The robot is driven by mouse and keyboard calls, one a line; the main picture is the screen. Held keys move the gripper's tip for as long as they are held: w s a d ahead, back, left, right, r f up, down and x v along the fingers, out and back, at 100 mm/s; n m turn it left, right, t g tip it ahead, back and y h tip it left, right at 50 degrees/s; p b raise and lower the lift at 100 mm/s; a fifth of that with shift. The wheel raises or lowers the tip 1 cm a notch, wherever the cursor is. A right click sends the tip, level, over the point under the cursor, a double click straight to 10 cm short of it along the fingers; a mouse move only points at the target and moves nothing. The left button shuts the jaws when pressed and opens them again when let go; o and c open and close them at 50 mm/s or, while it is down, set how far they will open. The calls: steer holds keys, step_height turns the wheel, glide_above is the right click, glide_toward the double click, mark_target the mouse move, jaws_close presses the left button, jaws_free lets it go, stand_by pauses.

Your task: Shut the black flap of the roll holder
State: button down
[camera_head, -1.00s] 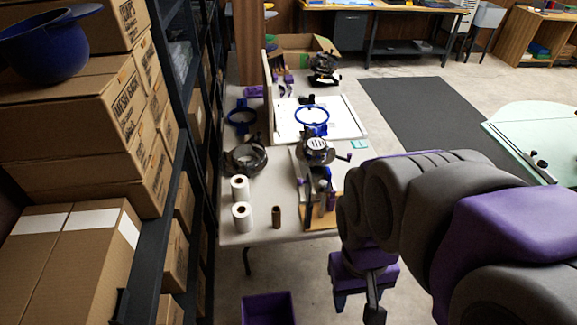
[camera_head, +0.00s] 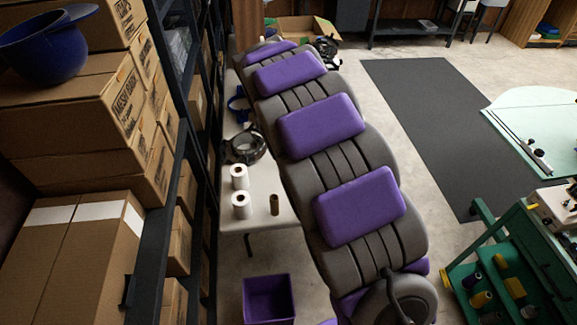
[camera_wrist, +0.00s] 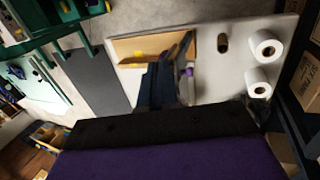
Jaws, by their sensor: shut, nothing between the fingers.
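My gripper (camera_wrist: 158,78) appears as dark fingers in the middle of the wrist view, shut and empty, in front of the board. Whether it touches the holder is unclear. In the head view my arm hides the holder and the gripper.
Two white rolls (camera_head: 240,178) (camera_head: 241,206) and a brown roll (camera_head: 274,204) stand on the pale table (camera_head: 258,190). A dark ring-shaped device (camera_head: 246,146) is behind them. Shelves with boxes (camera_head: 72,120) line the left. A purple bin (camera_head: 268,298) and green cart (camera_head: 520,255) stand on the floor.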

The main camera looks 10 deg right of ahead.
steer(key=w+a+f+n+p, duration=0.1)
steer(key=w+a+f+p, duration=0.1)
steer(key=w+a+f, duration=0.65)
steer(key=a+b+x, duration=0.1)
steer(key=b+x, duration=0.2)
steer(key=x, duration=0.5)
steer(key=d+y+p, duration=0.1)
steer(key=d, duration=0.1)
steer(key=w+d+r+p, duration=0.1)
steer(key=d, duration=0.2)
steer(key=d+y+p, duration=0.1)
steer(key=d+p, duration=0.1)
steer(key=shift+w+d+r+t+y, duration=0.2)
steer(key=shift+t+y, duration=0.1)
steer(key=shift+t, duration=0.1)
steer(key=shift+d+r+y+p, duration=0.1)
steer(key=shift+d+y+p, duration=0.55)
steer(key=shift+y, duration=0.25)
steer(key=d+f+y+b, duration=0.5)
steer(key=d+y+b, duration=0.2)
steer(key=d, duration=0.4)
steer(key=shift+f+b, duration=0.3)
steer(key=shift+b, duration=0.1)
